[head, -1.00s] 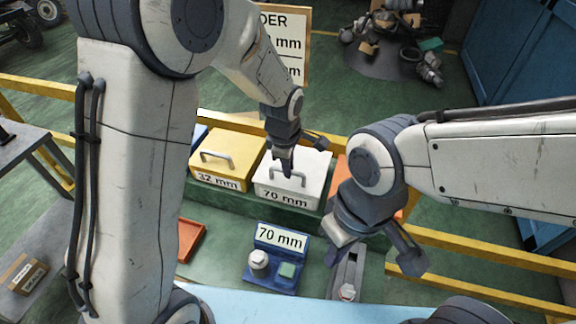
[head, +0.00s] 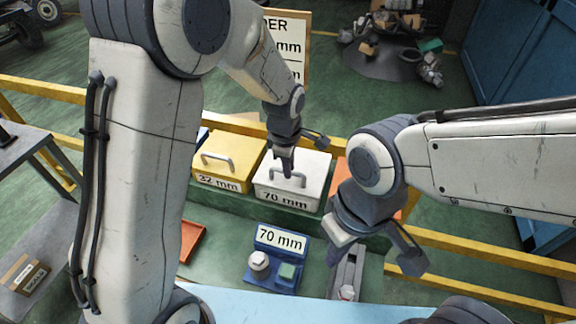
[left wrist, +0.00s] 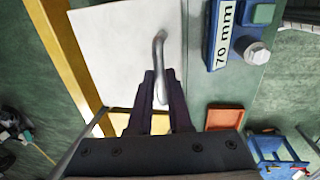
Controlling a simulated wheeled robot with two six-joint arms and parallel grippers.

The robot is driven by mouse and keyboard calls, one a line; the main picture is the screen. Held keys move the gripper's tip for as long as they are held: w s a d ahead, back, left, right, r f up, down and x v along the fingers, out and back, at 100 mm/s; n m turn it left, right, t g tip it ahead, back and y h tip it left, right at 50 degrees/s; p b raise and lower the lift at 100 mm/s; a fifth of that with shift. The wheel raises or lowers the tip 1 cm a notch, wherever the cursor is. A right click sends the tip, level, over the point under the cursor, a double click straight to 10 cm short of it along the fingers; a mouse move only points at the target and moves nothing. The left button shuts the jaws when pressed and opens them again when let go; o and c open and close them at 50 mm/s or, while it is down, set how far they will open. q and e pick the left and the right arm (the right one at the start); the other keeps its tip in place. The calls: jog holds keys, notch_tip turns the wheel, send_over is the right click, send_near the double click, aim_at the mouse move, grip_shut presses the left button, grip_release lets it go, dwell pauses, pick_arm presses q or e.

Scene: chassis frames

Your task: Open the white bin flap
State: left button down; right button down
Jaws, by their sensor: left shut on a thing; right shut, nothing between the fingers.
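The white bin (head: 302,190), labelled 70 mm, stands in the row on the green shelf, its flap down. A grey bar handle (head: 298,176) is on the flap; it also shows in the left wrist view (left wrist: 159,50). My left gripper (head: 287,172) is at the handle, and in the left wrist view its fingers (left wrist: 160,88) are shut around the handle's near end. My right gripper (head: 372,250) is in front and to the right of the white bin, apart from it, shut and empty. My right arm hides part of the orange bin.
A yellow bin (head: 226,165) labelled 32 mm stands left of the white bin. A blue stand (head: 280,240) with a 70 mm sign holds a bolt and a green block in front. A yellow rail (head: 470,247) runs behind. An orange tray (head: 191,240) lies at left.

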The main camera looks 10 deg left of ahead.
pick_arm(q)
jog(key=r+p, duration=0.1)
jog(key=w+r+p, duration=0.1)
jog(key=r+g+p, duration=0.1)
jog(key=shift+w+d, duration=0.15)
jog(key=shift+w, duration=0.1)
jog(key=w+d+r+p, duration=0.1)
jog(key=w+r+p, duration=0.2)
jog(key=w+r, duration=0.1)
jog(key=shift+w, duration=0.65)
